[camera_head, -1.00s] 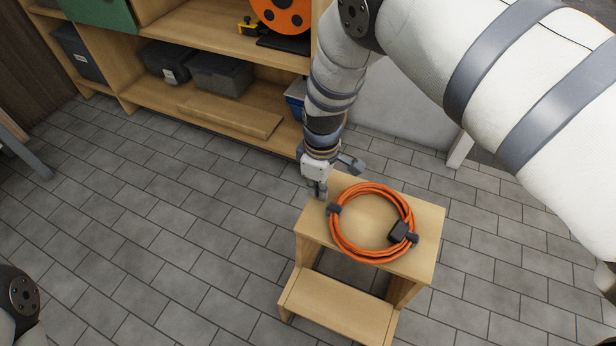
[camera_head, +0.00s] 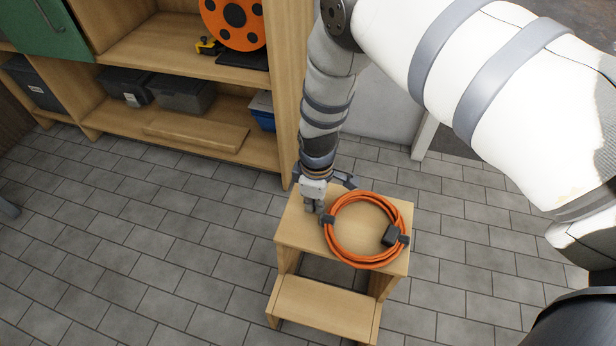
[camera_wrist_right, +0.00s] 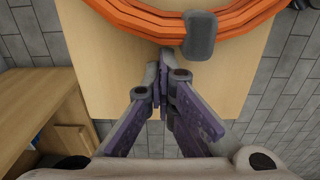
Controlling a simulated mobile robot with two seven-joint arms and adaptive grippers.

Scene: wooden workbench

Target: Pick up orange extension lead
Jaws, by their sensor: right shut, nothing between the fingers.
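The orange extension lead (camera_head: 370,264) lies coiled on the top of a wooden step stool. It has a dark strap on its left side and a black plug block (camera_head: 392,235) on its right. My right gripper (camera_head: 319,207) is shut and empty at the coil's left edge, beside the strap. In the right wrist view my gripper's fingertips (camera_wrist_right: 163,62) are together over the stool top. There the coil (camera_wrist_right: 135,30) and its grey strap (camera_wrist_right: 199,36) lie just beyond the tips; I cannot tell whether they touch. My left gripper is not in view.
The step stool (camera_head: 325,309) stands on a grey tiled floor (camera_head: 130,240). A wooden shelf unit (camera_head: 292,95) behind holds dark bins (camera_head: 185,95), a blue box (camera_head: 262,110) and an orange reel (camera_head: 236,35). The floor left of the stool is clear.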

